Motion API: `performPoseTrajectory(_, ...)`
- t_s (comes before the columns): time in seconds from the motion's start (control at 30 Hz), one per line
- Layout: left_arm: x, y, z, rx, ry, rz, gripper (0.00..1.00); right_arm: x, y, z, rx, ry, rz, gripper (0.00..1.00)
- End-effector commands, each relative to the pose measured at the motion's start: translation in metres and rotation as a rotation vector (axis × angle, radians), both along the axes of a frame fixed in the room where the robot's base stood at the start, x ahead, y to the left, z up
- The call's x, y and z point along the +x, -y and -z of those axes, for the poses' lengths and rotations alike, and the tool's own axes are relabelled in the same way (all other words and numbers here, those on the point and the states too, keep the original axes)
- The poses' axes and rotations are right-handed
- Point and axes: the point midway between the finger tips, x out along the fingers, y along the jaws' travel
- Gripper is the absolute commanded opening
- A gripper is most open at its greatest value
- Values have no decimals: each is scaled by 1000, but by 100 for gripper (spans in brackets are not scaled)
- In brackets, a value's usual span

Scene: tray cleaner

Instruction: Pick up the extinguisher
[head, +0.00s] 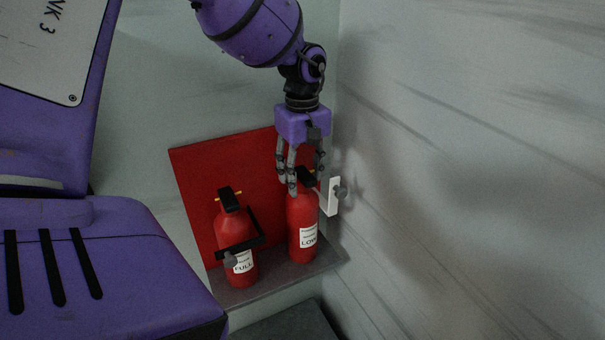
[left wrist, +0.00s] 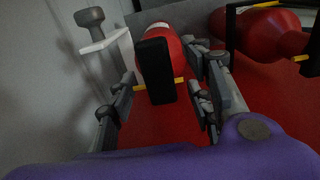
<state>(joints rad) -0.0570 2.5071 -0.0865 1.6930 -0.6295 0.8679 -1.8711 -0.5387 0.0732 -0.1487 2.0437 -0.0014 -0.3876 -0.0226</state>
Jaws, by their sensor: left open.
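Two red extinguishers stand upright on a grey shelf (head: 270,287) in the head view. The left extinguisher (head: 232,235) has a label that seems to read FULL and a black bracket strap across its front. The right extinguisher (head: 299,215) has a label that seems to read LOW. My left gripper (head: 304,182) is open and points down around the top of the right extinguisher. In the left wrist view, the right extinguisher's black handle (left wrist: 155,70) lies between the spread fingers (left wrist: 160,90). I cannot tell whether the fingers touch it. My right gripper is not in view.
A red back panel (head: 200,185) stands behind the extinguishers. A white bracket (head: 333,197) with a grey knob sits close to the right extinguisher, near the pale wall (head: 460,170). The left extinguisher (left wrist: 265,35) is beside the fingers in the left wrist view.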

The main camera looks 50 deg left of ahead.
Motion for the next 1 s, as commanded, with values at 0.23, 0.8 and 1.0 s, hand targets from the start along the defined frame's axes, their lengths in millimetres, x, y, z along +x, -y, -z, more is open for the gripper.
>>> performPoseTrajectory(0.23, 0, 0, 0, 0, 0, 0, 23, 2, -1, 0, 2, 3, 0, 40)
performPoseTrajectory(0.8, 2, 0, -3, 1, 4, 1, 0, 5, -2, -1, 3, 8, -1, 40)
performPoseTrajectory(1.0, 2, 0, -3, 1, 4, 1, 0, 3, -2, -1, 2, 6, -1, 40)
